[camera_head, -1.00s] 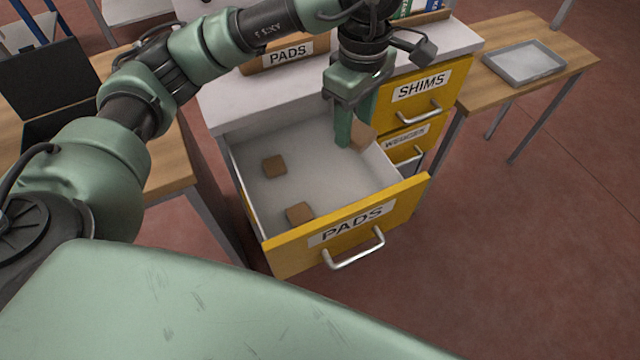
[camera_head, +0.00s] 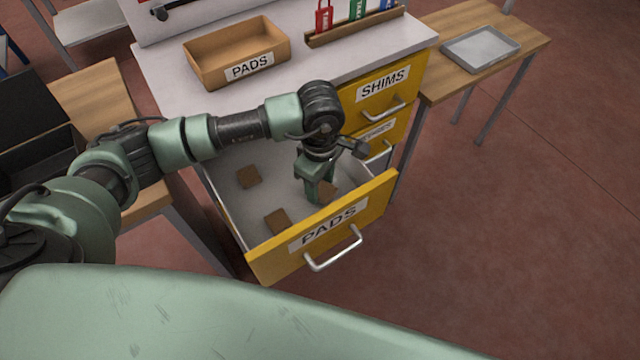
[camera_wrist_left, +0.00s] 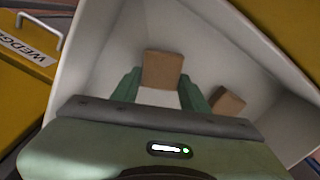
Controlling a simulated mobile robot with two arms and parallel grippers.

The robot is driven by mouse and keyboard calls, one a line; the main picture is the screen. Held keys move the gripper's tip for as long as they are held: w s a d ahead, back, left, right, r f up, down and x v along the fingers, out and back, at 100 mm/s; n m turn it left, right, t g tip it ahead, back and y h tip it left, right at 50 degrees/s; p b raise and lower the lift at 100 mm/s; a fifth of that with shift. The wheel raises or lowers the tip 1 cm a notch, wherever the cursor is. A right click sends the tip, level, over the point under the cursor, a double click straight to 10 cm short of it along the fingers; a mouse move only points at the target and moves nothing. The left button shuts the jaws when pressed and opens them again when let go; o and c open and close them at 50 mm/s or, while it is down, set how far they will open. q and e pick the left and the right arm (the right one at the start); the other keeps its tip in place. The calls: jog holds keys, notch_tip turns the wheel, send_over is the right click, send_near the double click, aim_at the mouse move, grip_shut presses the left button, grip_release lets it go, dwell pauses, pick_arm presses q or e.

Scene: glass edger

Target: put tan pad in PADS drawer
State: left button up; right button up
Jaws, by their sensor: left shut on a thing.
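The PADS drawer (camera_head: 262,259) is pulled open, with a yellow front, a white label and a metal handle. My left gripper (camera_head: 317,196) reaches down inside it, toward its right side. It is shut on a tan pad (camera_head: 329,186), partly hidden by the fingers in the head view. In the left wrist view the held pad (camera_wrist_left: 162,68) sits between the two green fingers. I cannot tell whether it touches the drawer floor. Two more tan pads lie in the drawer, one toward the back left (camera_head: 249,177) and one near the front (camera_head: 277,221). My right gripper is not in view.
An open tan bin labelled PADS (camera_head: 205,70) stands on the cabinet top. The SHIMS drawer (camera_head: 395,88) and another below it look shut. A grey tray (camera_head: 481,47) rests on the wooden table at right. A black open case (camera_head: 35,150) is at left.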

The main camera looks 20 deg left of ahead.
pick_arm(q)
jog(key=shift+f, duration=0.65)
jog(key=shift+f, duration=0.1)
jog(key=o, duration=1.3)
